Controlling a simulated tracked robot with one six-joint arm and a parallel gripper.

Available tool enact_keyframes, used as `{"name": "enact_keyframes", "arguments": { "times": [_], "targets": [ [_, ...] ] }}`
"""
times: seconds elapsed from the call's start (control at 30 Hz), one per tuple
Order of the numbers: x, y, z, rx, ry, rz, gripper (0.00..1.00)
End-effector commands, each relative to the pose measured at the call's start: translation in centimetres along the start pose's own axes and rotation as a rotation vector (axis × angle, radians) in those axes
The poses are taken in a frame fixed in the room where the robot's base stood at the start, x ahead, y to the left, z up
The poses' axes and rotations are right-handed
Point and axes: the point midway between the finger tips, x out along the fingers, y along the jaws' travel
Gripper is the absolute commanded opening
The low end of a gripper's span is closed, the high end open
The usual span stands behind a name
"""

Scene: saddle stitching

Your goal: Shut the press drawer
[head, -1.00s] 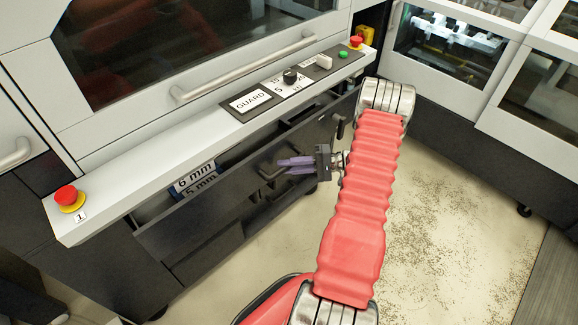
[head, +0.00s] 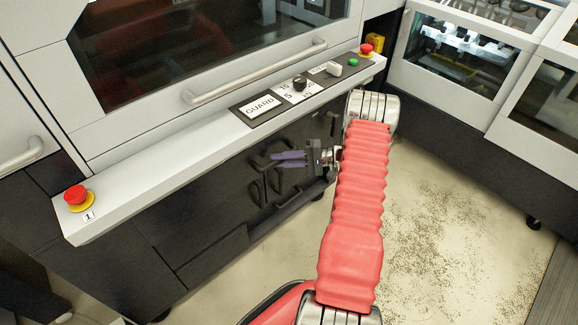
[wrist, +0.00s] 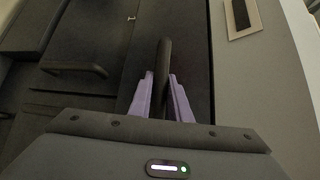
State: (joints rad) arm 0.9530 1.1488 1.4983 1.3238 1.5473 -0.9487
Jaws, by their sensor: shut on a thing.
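The press drawer (head: 215,178) is a dark panel under the white ledge of the press. Its front is in line with the panels around it, and no inside shows. My gripper (head: 276,160) is at the drawer front in the head view. In the wrist view its purple fingers (wrist: 162,98) are shut on the drawer's dark bar handle (wrist: 163,62), one finger on each side. The fingers hide part of the handle.
A white ledge (head: 150,175) overhangs the drawer, with a red stop button (head: 75,195) at its left and a knob panel (head: 290,92). Other dark handles (head: 258,192) sit below. Speckled floor (head: 450,220) is free at the right.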

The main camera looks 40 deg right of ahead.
Motion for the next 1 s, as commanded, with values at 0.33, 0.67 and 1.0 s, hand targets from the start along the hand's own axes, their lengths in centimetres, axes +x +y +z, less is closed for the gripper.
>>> {"name": "enact_keyframes", "arguments": {
  "times": [0.33,0.67,1.0],
  "targets": [
    [3.0,-0.4,-3.1,0.003,0.006,0.006,0.0],
    [4.2,-0.8,-4.3,0.004,0.007,0.005,0.0],
    [4.3,-1.0,-4.3,0.003,0.006,0.002,0.26]
  ]
}}
